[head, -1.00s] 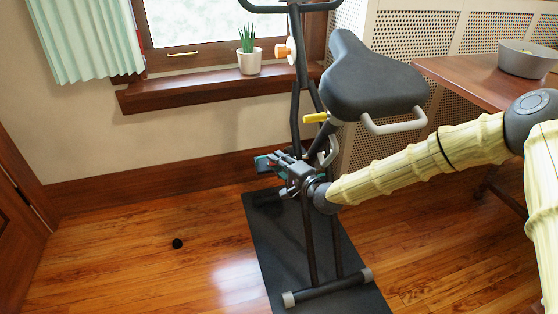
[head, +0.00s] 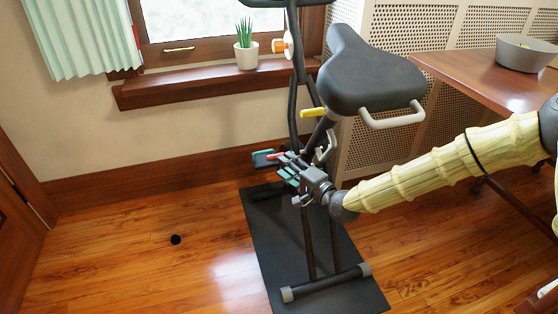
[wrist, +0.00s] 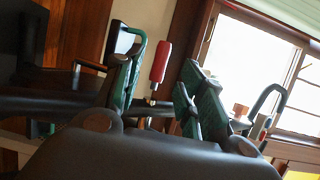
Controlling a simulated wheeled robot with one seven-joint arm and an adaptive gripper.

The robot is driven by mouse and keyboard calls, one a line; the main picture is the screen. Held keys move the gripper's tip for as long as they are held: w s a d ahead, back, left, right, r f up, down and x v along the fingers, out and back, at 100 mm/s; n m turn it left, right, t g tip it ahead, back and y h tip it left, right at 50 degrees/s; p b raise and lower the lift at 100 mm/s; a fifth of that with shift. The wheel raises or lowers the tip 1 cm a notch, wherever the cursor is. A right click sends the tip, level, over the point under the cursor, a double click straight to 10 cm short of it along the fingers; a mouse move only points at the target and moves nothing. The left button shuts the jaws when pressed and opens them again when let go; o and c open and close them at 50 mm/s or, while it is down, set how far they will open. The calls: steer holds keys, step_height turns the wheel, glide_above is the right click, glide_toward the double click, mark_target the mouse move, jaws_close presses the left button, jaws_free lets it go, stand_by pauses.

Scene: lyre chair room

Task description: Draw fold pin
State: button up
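The fold pin shows as a red grip in the wrist view (wrist: 160,60), upright on a thin metal shank, in the gap between my fingers. In the head view the small red grip (head: 275,155) is low on the exercise bike's dark frame, near my fingertips. My gripper (head: 287,167) reaches in from the right, below the seat. In the wrist view my gripper (wrist: 163,90) has its green-padded fingers apart, with clear space on both sides of the red grip. I cannot tell how deep the grip lies between the pads.
A yellow knob (head: 313,112) is on the seat post. A wooden table (head: 480,80) with a grey bowl (head: 525,55) stands right. A black mat (head: 265,225) lies under the bike. Floor at left is mostly clear.

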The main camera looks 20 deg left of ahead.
steer(key=shift+v, duration=2.75)
steer(key=shift+s+f, duration=0.1)
steer(key=s+d+f+n+g+h+p, duration=0.1)
steer(key=s+d+f+h, duration=0.1)
steer(key=s+d+f, duration=0.35)
steer(key=s+d+f+n+g+h, duration=0.1)
steer(key=s+d+f+g+h, duration=0.15)
steer(key=s+f, duration=0.6)
steer(key=s+d+f+n+g+h+p, duration=0.1)
steer(key=s+d+f+h, duration=0.3)
steer(key=f, duration=0.5)
steer(key=s+d+f+n+g+h+p, duration=0.2)
steer(key=s+d+h, duration=0.1)
steer(key=s+d, duration=0.9)
steer(key=s+d+f+n+g+h+p, duration=0.1)
steer(key=s+d+f+n+g+h, duration=0.15)
steer(key=s+d, duration=0.95)
step_height(320, 180, up, 38)
steer(key=p, duration=3.7)
steer(key=shift+w+d+f+m+h, duration=0.15)
steer(key=shift+w+d+m+h, duration=0.15)
steer(key=shift+w+m, duration=0.15)
steer(key=shift+c, duration=0.3)
